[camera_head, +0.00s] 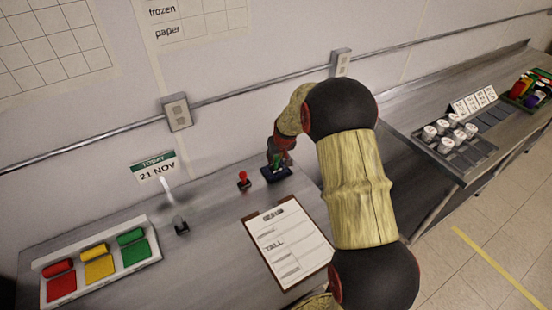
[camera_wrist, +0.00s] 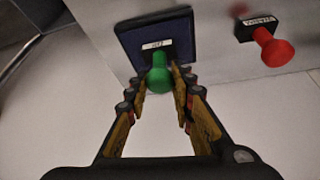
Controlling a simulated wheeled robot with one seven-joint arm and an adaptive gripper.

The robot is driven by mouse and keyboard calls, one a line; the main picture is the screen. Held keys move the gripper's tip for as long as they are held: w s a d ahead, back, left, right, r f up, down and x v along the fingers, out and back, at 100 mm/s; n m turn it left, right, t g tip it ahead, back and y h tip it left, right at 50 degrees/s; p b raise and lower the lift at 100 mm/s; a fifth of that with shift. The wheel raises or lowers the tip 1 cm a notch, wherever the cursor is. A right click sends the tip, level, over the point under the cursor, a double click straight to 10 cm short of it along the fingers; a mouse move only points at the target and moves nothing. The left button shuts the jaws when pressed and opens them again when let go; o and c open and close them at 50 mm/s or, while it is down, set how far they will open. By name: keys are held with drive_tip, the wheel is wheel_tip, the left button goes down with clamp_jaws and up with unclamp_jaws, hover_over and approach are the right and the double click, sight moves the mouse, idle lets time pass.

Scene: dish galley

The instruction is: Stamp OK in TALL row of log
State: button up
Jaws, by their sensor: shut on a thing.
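My gripper (camera_wrist: 160,78) is shut on the green-handled stamp (camera_wrist: 158,82); its fingers are on either side of the knob. The stamp's small white label is too blurred to read surely. The stamp is upright at the dark blue ink pad (camera_wrist: 180,32); I cannot tell whether it touches the pad. In the head view my gripper (camera_head: 279,160) is over the ink pad (camera_head: 268,177), mostly hidden behind my arm. The log (camera_head: 318,253) is a white sheet on a brown clipboard, nearer than the pad, with a row marked TALL (camera_head: 274,246).
A red-handled stamp (camera_head: 243,180) stands just left of the pad; the wrist view shows it too (camera_wrist: 272,50). A dark, grey-topped stamp (camera_head: 181,226) stands further left, near a date sign (camera_head: 155,166) and a colour tray (camera_head: 152,254). My arm covers the counter to the right.

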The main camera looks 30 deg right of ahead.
drive_tip(key=shift+r+p, duration=1.8)
drive_tip(key=shift+r, duration=1.7)
